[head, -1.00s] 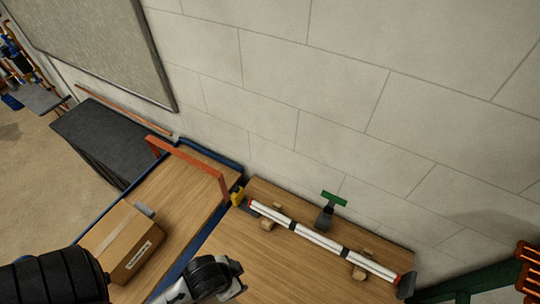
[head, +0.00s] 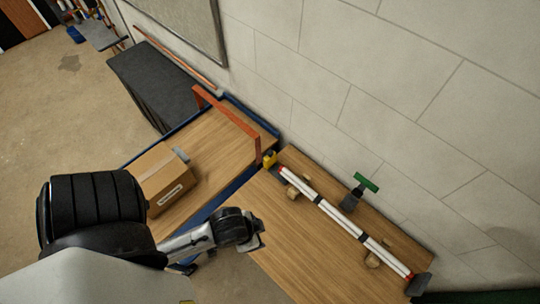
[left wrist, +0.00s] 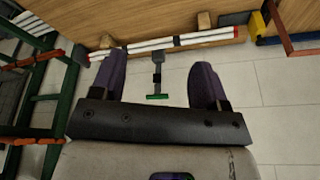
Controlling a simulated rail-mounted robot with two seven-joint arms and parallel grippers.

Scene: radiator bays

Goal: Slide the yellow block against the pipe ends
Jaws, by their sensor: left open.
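The yellow block (head: 269,158) sits at the far left corner of the wooden bench, near the red-tipped ends of the white pipes (head: 335,213). A small dark piece lies by those ends; I cannot tell whether the block touches them. In the left wrist view the yellow block (left wrist: 257,27) is at upper right, just right of the pipes (left wrist: 175,43). My left gripper (left wrist: 160,78) is open and empty there, its purple fingers spread below the pipes. In the head view my left arm comes in from the left; its fingers cannot be made out. My right gripper is not in view.
The pipes rest on wooden supports (head: 374,258). A green-topped tool (head: 366,183) stands beside them on the wall side. An orange frame (head: 230,120) rises over the blue-edged cart (head: 262,125), which carries a cardboard box (head: 163,180). The bench's front left is clear.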

